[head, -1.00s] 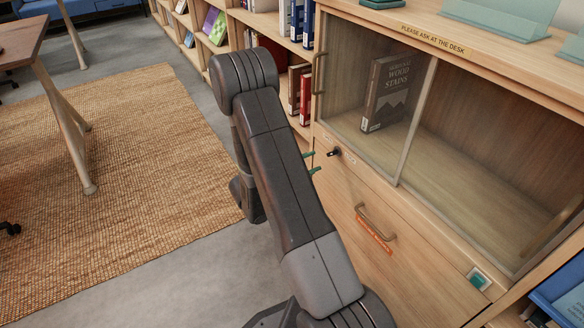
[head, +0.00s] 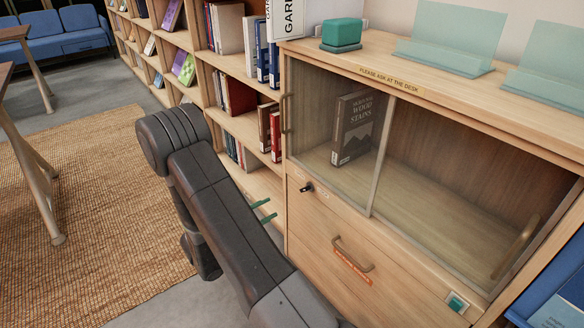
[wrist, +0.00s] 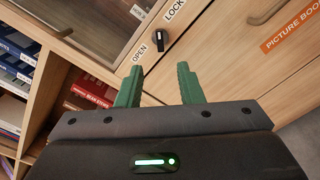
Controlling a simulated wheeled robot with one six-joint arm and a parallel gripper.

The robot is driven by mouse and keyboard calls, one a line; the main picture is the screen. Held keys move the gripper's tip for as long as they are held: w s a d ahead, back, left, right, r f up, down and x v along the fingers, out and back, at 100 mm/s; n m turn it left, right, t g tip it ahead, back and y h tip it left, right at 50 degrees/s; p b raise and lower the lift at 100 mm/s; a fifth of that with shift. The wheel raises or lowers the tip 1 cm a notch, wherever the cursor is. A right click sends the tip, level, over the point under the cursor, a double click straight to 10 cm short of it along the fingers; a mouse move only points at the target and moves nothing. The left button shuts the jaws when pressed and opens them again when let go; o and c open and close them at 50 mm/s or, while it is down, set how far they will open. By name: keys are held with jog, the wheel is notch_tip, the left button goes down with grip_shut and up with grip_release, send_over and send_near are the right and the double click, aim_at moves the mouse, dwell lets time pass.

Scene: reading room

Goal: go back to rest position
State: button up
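My gripper (wrist: 160,88) shows in the wrist view with its two green fingers apart and nothing between them. In the head view the green fingertips (head: 264,210) stick out past my dark arm, to the left of the cabinet's lower front. The rest of the gripper is hidden behind the arm there. In the wrist view a black key or knob (wrist: 160,40) in the cabinet front lies beyond the fingers, between the words OPEN and LOCK. The fingers look apart from it.
The wooden cabinet (head: 312,240) has sliding glass doors with a book (head: 352,128) inside and a drawer handle (head: 352,262) below. Bookshelves (head: 240,118) stand to its left. A woven rug (head: 85,200) and a table leg (head: 45,195) are at the left.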

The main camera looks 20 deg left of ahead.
aim_at(304, 190)
jog(key=b+x, duration=0.3)
jog(key=x, duration=1.1)
jog(key=shift+s, duration=0.1)
